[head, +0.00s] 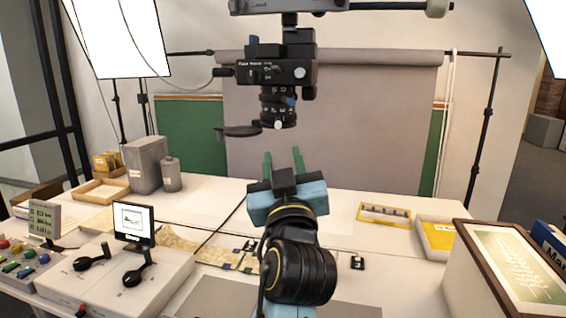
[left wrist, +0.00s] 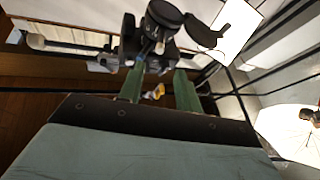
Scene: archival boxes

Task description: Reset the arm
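My left gripper (head: 283,163) is raised in the middle of the head view, above the white table (head: 335,215). Its two green fingers point up and stand apart with nothing between them. In the left wrist view the same gripper (left wrist: 160,88) shows its green fingers apart, facing up toward the overhead camera rig. My right gripper is not in view.
A camera rig (head: 278,75) hangs above my left gripper. A framed picture (head: 520,262) stands at the right front, beside a yellow-lined tray (head: 437,236). A console with a small screen (head: 134,222) is at the left. A grey box (head: 145,163) stands behind it.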

